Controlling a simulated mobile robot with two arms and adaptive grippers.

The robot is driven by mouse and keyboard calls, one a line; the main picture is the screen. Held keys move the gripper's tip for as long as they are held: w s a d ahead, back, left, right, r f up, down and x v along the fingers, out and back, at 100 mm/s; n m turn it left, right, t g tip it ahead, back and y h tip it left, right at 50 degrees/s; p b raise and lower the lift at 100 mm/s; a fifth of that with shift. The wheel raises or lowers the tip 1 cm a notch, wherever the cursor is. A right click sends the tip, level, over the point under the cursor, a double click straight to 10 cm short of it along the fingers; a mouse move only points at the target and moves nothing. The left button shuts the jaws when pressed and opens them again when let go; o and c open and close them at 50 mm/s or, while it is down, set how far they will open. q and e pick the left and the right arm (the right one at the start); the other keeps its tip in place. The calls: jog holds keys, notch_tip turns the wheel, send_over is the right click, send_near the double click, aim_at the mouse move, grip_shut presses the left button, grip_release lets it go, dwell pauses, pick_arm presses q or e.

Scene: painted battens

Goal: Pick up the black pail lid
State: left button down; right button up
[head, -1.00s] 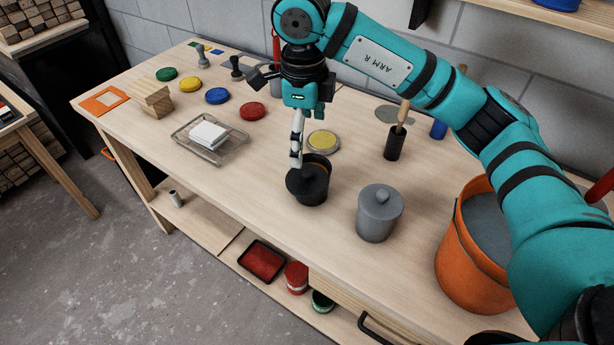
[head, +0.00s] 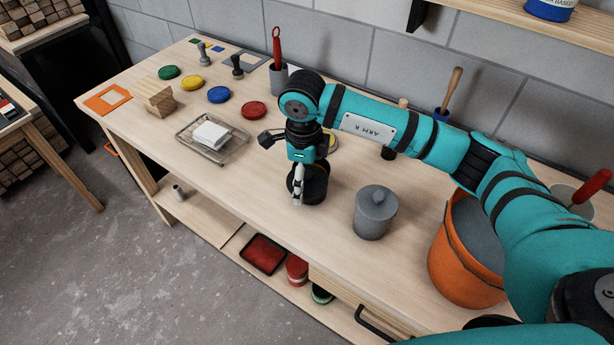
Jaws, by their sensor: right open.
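The black pail (head: 317,188) stands upright on the workbench near its front edge, left of the grey lidded pail. The black pail lid (head: 293,180) sits at the pail's left side over its mouth. It is mostly covered by my right gripper, so I cannot tell exactly how it rests. My right gripper (head: 298,196) points down right at the lid and pail, with its fingers open. Whether the fingers touch the lid is not clear. My left gripper is not in view.
A grey lidded pail (head: 375,214) stands just right, and an orange bucket (head: 462,262) further right. A wire rack with white blocks (head: 211,134) lies left. Coloured lids, red (head: 254,110) and blue (head: 218,95), lie behind. The bench (head: 262,200) is clear left of the pail.

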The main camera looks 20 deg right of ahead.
jog(key=c, duration=1.1)
jog(key=shift+r, duration=0.15)
